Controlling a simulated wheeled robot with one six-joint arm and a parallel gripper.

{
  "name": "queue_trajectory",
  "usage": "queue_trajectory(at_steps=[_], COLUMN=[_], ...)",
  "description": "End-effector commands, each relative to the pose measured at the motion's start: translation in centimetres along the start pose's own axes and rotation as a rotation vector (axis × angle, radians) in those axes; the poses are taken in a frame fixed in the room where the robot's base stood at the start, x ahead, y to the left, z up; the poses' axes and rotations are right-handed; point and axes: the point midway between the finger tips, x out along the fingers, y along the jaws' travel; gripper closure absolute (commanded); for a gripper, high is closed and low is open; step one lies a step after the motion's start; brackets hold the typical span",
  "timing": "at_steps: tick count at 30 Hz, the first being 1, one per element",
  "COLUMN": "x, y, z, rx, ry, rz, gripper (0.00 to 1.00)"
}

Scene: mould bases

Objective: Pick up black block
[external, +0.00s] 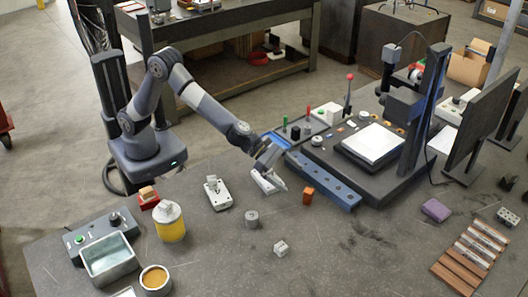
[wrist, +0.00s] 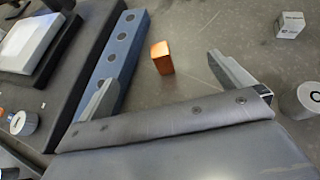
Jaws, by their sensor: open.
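My gripper (external: 271,174) hangs low over the table, left of the long blue rail. In the wrist view its two fingers are spread wide, and my gripper (wrist: 161,70) is open with nothing between them. I cannot pick out a black block with certainty. A small dark lump (external: 507,183) lies at the far right of the table, too small to make out. An orange block (external: 308,196) stands upright just right of my gripper; in the wrist view the orange block (wrist: 162,58) is ahead, beyond the fingertips.
The blue rail (external: 323,180) fronts a dark machine base (external: 410,165). A grey cylinder (external: 251,218) and light grey cube (external: 281,248) stand nearer the camera. A purple block (external: 436,210) lies right. A yellow can (external: 169,222) stands left. The front middle is mostly clear.

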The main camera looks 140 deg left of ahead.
Motion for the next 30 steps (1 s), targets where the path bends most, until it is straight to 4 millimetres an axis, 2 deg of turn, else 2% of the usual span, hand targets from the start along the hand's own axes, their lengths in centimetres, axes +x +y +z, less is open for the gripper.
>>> queue_trajectory(at_steps=[9, 30], x=[-0.02, -0.03], y=[0.00, 0.00], z=[0.00, 0.00], rx=[0.000, 0.000], ry=[0.000, 0.000], rz=[0.000, 0.000], gripper=[0.00, 0.57])
